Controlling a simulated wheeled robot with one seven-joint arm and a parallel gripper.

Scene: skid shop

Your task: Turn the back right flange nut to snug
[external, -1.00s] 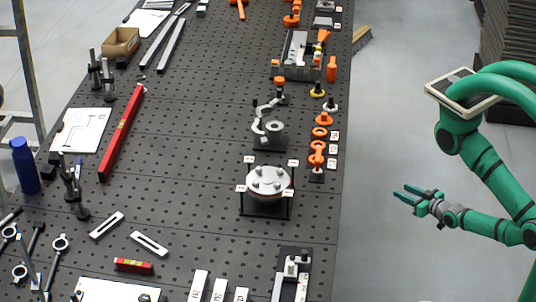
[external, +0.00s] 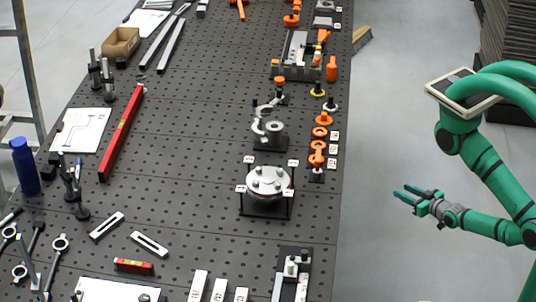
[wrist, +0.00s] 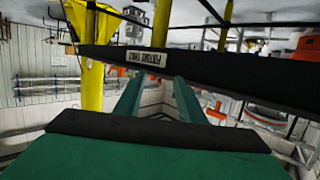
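A round silver flange (external: 264,190) sits on a black square stand on the perforated table, with several nuts on its top. The far right nut (external: 273,171) is small in the picture, and how tight it is cannot be told. Small white labels stand at the stand's corners, too small to read. My gripper (external: 400,190) is out over the floor to the right of the table, well apart from the flange. Its two green fingers are spread with nothing between them. They also show apart in the wrist view (wrist: 158,95), where the flange is not seen.
A grey clamp fixture (external: 270,130) stands just behind the flange, with orange knobs (external: 317,150) to its right. A grey-and-black fixture (external: 292,270) lies in front. The table's right edge runs between my gripper and the flange. The floor around my gripper is clear.

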